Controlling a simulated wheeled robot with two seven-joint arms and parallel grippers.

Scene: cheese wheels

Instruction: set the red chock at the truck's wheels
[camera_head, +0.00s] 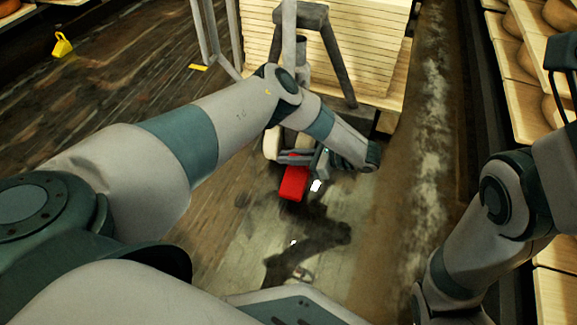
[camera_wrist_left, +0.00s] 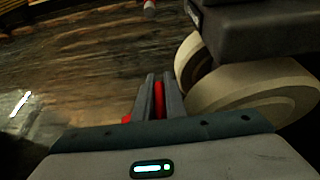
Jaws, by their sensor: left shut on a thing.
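The red chock (camera_head: 293,185) is in the jaws of my left gripper (camera_head: 296,157), low in front of the truck (camera_head: 345,50). In the left wrist view, a red strip of the chock (camera_wrist_left: 159,99) shows between my two closed fingers (camera_wrist_left: 158,92); they hide most of it. The truck's cream wheels (camera_wrist_left: 262,88) are just right of the fingers in that view. Part of a wheel (camera_head: 271,144) also shows beside the gripper in the head view. I cannot tell whether the chock touches the floor or a wheel. My right gripper is out of view.
Shelves with cheese wheels (camera_head: 510,72) line the right side, close to my right arm. The truck carries a tall stack of pale boards. The wooden floor (camera_head: 215,250) in front is clear.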

